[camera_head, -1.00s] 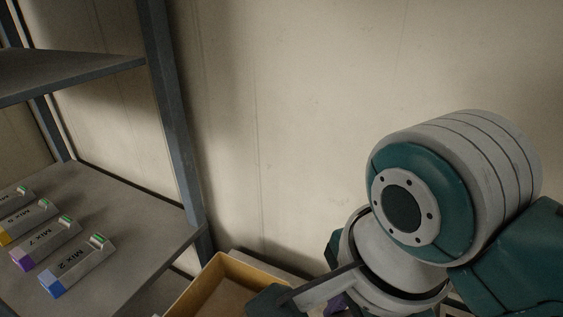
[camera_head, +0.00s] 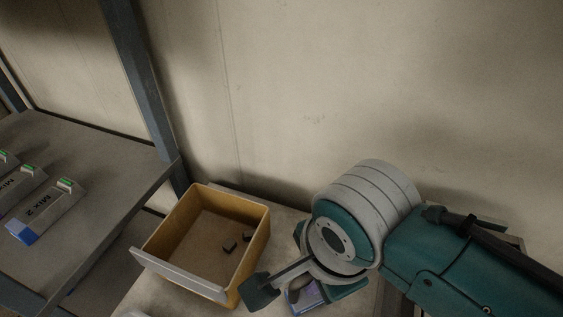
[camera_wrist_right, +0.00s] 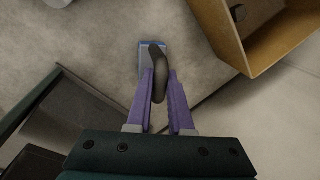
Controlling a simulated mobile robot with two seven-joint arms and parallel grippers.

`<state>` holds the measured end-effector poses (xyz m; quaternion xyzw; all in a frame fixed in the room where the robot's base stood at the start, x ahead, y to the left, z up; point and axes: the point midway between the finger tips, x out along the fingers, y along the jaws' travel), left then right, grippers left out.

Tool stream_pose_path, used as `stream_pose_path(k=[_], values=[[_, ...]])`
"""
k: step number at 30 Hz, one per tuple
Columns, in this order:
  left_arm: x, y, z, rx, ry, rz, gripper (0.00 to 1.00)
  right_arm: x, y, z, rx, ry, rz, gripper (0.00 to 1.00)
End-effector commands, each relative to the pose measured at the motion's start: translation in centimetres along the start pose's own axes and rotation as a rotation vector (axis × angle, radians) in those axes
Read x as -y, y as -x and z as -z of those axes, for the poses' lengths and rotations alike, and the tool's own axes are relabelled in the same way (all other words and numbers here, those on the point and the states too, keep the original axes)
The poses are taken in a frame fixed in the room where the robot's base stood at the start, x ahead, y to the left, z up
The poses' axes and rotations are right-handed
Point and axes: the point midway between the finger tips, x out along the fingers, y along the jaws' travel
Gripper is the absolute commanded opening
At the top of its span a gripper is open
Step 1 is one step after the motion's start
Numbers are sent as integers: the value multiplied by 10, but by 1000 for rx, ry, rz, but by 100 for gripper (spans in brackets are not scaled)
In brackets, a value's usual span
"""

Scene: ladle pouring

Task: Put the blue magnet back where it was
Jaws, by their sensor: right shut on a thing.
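In the wrist view my right gripper (camera_wrist_right: 160,78) has purple fingers closed around a dark curved piece (camera_wrist_right: 160,88). A small block with a blue face (camera_wrist_right: 152,46) shows just past the fingertips, over a grey surface. It looks like the blue magnet with the dark piece as its handle, partly hidden by the fingers. My left gripper is not in view.
An open yellow box (camera_head: 256,258) holds small dark blocks (camera_head: 230,246); it also shows in the wrist view (camera_wrist_right: 222,40). A grey shelf (camera_head: 110,185) at left carries several labelled boxes, including a blue-ended Mix 2 box (camera_head: 45,213). A wall stands behind.

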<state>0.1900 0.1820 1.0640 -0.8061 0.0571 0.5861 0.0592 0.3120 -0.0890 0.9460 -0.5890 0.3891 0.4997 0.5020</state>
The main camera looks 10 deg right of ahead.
Motion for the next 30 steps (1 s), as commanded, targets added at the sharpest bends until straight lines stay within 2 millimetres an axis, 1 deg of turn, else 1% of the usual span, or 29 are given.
stream_pose_path(k=[3, 4, 9, 11, 12, 19, 22, 26, 30], values=[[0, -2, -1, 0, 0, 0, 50, -1, -3, 0, 1, -1, 0, 0], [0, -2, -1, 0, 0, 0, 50, -1, -3, 0, 0, -1, -1, 21], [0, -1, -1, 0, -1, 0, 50, -1, -3, 0, 0, 0, -1, 40], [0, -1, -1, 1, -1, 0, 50, -1, -3, 0, 0, 0, -1, 47], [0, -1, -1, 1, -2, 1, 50, -1, -3, 0, 0, 0, -1, 49], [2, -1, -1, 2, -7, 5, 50, 0, -1, 0, 0, 0, -1, 49], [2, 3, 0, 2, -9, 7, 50, 0, 7, 0, 0, 0, 0, 49], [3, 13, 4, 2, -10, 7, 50, 1, 30, -1, 2, -1, 2, 49], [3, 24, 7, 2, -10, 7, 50, 1, 64, -1, 2, -1, 2, 49]])
